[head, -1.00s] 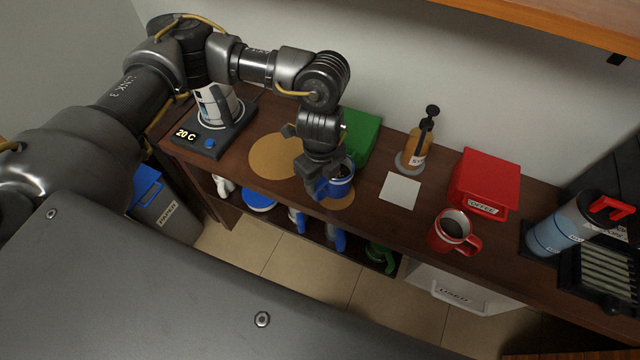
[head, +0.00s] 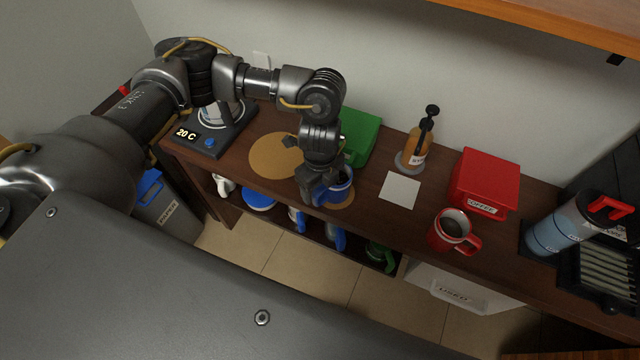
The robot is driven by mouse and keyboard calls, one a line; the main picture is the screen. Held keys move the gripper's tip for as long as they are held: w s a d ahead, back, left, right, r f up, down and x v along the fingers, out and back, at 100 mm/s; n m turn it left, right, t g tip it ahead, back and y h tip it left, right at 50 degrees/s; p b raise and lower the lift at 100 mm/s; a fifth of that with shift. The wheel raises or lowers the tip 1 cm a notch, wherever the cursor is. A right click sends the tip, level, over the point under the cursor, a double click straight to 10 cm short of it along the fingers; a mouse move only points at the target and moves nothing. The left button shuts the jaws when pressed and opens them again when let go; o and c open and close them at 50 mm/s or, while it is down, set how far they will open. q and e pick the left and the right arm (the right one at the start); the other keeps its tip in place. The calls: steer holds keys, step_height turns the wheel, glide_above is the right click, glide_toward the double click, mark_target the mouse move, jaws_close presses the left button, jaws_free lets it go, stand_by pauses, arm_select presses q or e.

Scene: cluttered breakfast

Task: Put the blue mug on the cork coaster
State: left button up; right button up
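The blue mug (head: 343,190) is upright at the shelf's front part, with a dark opening at its top. The small cork coaster (head: 346,201) shows as a tan edge below and to the right of the mug; the mug covers most of it. I cannot tell if the mug's base touches it. My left gripper (head: 314,192) points down at the mug's left side, close against it. Its fingers partly hide the mug's left side, and I cannot see whether they are closed on it. My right gripper is not in view.
A larger cork disc (head: 272,156) lies bare to the left. A green box (head: 361,138) stands behind the mug. A white square (head: 400,190), a red mug (head: 453,231), a syrup bottle (head: 416,150) and a red coffee box (head: 484,183) are to the right.

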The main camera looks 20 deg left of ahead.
arm_select(q)
step_height(320, 180, up, 12)
steer(key=shift+r+b, duration=0.15)
steer(key=shift+b, duration=0.15)
stand_by(0.3)
stand_by(0.4)
